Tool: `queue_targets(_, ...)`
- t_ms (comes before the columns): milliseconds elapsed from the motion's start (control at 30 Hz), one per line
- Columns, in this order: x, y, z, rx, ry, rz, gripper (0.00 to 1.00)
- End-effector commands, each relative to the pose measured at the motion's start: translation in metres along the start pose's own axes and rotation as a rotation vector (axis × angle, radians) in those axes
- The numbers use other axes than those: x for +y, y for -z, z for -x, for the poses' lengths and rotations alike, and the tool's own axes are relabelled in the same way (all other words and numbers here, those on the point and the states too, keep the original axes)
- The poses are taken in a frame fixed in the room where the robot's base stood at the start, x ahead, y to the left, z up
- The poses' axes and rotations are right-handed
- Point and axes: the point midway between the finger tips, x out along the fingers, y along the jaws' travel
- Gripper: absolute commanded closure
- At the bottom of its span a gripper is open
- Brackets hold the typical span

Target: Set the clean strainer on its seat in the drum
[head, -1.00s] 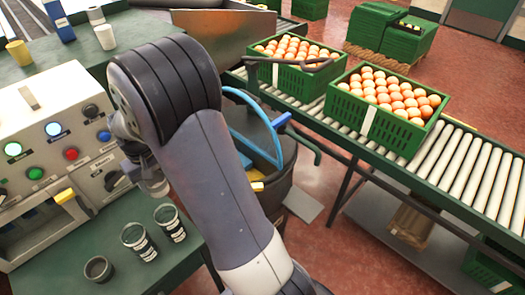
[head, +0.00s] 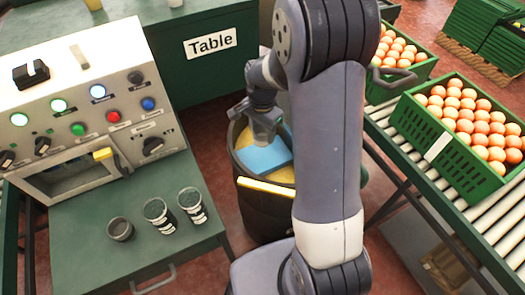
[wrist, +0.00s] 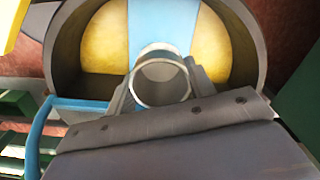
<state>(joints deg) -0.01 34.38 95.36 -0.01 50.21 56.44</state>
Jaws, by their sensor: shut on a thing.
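My gripper (wrist: 160,82) is shut on a pale grey, open-ended cylinder, the strainer (wrist: 161,55), whose round rim faces the wrist camera. The head view shows the strainer (head: 267,133) below my gripper (head: 266,118), over the open drum. The dark drum (head: 258,212) stands on the floor, with yellow surfaces inside and a flat blue strip (head: 265,156) across the opening. In the wrist view the drum (wrist: 65,58) lies beyond the strainer, with the blue strip behind it. I cannot tell whether the strainer touches the strip. I cannot make out the seat.
A control panel (head: 75,100) stands on the left bench, with a dark cup (head: 120,229) and two labelled clear-and-black cups (head: 158,215) in front. A green table (head: 215,60) is behind. Egg-like orange items fill crates (head: 470,150) on the right conveyor. My arm hides the drum's right side.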

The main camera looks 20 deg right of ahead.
Motion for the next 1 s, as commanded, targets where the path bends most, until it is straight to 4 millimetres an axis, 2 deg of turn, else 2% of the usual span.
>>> queue_targets(33,0.001,-0.001,-0.013,-0.003,-0.005,-0.001,0.76)
queue_targets(133,0.001,-0.001,-0.032,-0.003,-0.004,0.0,0.76)
queue_targets(367,0.001,0.0,-0.051,-0.002,-0.003,0.002,0.76)
queue_targets(600,0.001,0.0,-0.083,-0.002,-0.003,0.003,0.76)
queue_targets(967,0.0,0.0,-0.087,0.0,0.0,0.003,0.76)
queue_targets(1000,0.0,0.0,-0.088,0.0,0.0,0.003,0.48)
